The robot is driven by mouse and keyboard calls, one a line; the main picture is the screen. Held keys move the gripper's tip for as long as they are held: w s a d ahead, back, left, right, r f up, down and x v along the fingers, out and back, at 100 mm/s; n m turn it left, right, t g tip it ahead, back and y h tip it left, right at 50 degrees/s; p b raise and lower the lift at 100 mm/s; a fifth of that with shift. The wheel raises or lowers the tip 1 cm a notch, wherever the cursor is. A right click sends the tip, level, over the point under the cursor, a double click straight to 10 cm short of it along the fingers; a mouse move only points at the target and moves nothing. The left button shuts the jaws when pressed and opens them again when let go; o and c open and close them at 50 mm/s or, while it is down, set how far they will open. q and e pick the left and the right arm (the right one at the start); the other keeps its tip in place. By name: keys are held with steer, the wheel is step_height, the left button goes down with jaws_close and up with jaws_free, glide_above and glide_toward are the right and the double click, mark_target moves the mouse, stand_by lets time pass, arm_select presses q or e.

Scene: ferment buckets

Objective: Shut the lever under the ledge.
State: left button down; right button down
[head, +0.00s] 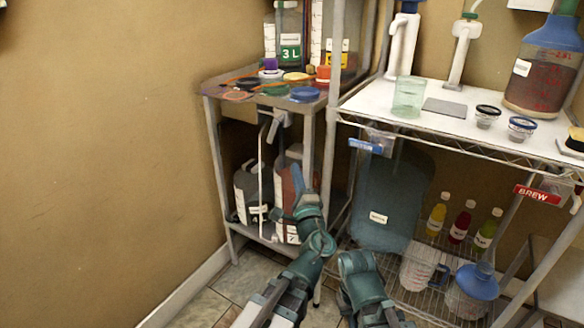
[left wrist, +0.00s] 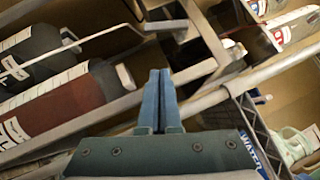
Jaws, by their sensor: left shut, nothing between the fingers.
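The ledge (head: 240,93) is the top of a small grey-framed stand at the left of the head view. Under its front edge hangs a pale grey valve with a lever (head: 277,121). A thin white tube runs down beside it. In the left wrist view, a grey valve-like part (left wrist: 166,25) lies just beyond the fingertips, its lever hard to make out. My left gripper (head: 297,174) is below the valve in the head view, apart from it in the picture. Its blue fingers (left wrist: 158,75) are together and empty. My right gripper is not visible.
Dark jugs (head: 249,190) with white labels stand on the stand's lower shelf. Bottle caps and a blue lid (head: 304,94) lie on the ledge. A wire rack (head: 440,133) with a large blue-grey container (head: 388,205) stands close on the right. Stand posts flank the valve.

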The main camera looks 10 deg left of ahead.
mark_target(275, 131)
arm_select(q)
steer(key=w+a+r+p, duration=0.3)
steer(key=w+a, duration=0.3)
steer(key=w, duration=0.2)
steer(key=shift+a, duration=0.25)
